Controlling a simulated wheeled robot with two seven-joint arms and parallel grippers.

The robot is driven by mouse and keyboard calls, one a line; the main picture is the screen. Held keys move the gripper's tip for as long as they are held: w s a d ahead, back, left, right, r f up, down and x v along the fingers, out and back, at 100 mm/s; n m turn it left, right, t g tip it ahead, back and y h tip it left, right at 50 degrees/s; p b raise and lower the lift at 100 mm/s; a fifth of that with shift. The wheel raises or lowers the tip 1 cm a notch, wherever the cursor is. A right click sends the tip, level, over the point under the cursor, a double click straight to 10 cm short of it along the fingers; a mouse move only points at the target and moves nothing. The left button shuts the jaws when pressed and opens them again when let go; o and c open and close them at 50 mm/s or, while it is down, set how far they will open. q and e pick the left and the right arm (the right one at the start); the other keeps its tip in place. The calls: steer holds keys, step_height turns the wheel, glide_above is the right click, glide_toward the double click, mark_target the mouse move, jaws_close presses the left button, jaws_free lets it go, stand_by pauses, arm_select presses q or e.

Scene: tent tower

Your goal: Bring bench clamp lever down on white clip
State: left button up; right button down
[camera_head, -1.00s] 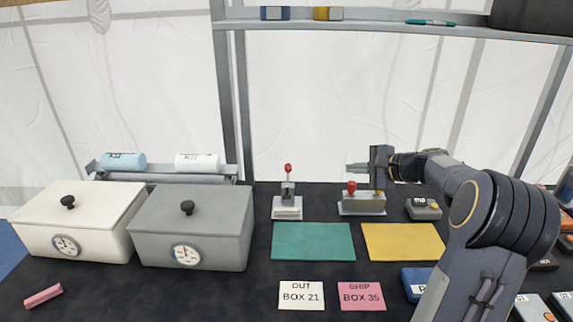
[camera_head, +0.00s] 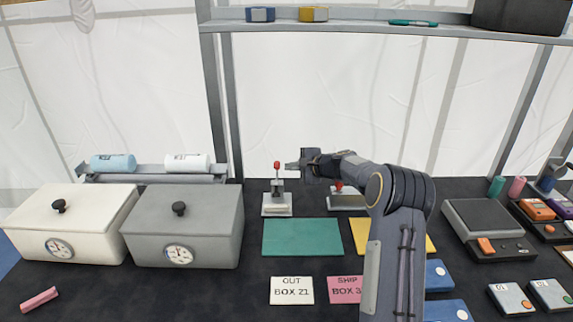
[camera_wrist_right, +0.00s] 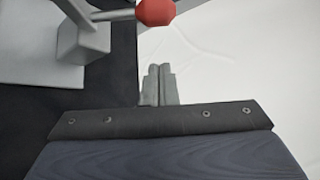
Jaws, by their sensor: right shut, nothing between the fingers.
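The bench clamp (camera_head: 277,205) stands behind the green mat in the head view. Its lever points up, with a red knob (camera_head: 277,165) on top. The knob also shows at the top of the right wrist view (camera_wrist_right: 155,12), with the grey clamp post (camera_wrist_right: 84,42) to its left. My right gripper (camera_head: 291,166) is shut and empty, just right of the knob; its fingertips in the wrist view (camera_wrist_right: 158,80) are apart from the knob. I cannot make out a white clip on the clamp's pale base. My left gripper is not in view.
A second red-knobbed device (camera_head: 345,201) stands to the right, partly behind my right arm. A green mat (camera_head: 302,237) and a yellow mat (camera_head: 361,233) lie in front. A white box (camera_head: 70,225) and a grey box (camera_head: 185,227) stand left. A shelf (camera_head: 350,28) runs above.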

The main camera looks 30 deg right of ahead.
mark_target(277, 178)
steer(key=a, duration=0.1)
steer(key=s+a+r, duration=0.1)
steer(key=a+r, duration=0.1)
steer(key=shift+s, duration=0.25)
